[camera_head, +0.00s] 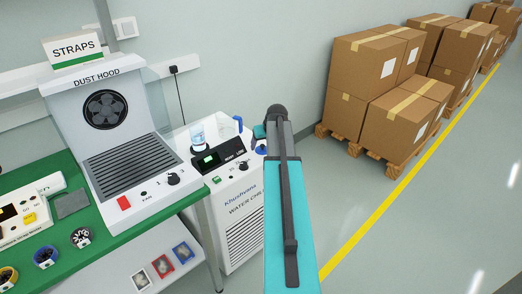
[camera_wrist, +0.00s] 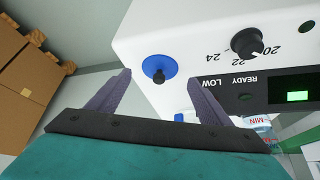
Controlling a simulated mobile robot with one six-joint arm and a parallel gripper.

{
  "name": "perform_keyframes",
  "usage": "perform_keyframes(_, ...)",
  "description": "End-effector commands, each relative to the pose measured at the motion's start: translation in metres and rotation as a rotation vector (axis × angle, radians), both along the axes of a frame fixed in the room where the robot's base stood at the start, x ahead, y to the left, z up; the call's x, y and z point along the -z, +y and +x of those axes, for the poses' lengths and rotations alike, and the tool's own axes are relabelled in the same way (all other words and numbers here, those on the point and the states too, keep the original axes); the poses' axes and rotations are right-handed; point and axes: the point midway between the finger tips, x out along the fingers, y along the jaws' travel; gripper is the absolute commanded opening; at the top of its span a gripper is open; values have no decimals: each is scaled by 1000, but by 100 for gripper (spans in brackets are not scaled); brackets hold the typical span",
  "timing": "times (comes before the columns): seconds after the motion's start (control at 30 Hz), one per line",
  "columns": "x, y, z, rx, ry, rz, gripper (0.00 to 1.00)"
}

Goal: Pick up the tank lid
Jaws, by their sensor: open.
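The tank lid, a round blue disc with a black knob, lies on the white water chiller's surface. It shows in the wrist view (camera_wrist: 158,67) close to the chiller's edge. My gripper (camera_wrist: 159,80) is open and empty, with its two grey fingers apart and the lid seen between and beyond their tips. I cannot tell the exact gap to the lid. In the head view my teal arm covers much of the gripper, and a small blue part of the lid (camera_head: 261,150) shows left of the arm.
The water chiller (camera_head: 243,213) has a dial (camera_wrist: 247,42) and a lit display (camera_wrist: 297,97). A green bench with a dust hood (camera_head: 103,70) is left; stacked boxes (camera_head: 364,67) are right.

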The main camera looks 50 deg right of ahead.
Motion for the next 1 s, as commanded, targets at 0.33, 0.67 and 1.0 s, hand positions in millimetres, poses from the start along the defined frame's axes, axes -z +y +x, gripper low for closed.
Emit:
perform_keyframes(0.33,25,-8,15,1,0,0,73)
perform_keyframes(0.67,26,-9,15,1,-1,-1,73)
perform_keyframes(1.0,26,-9,14,2,-1,0,59)
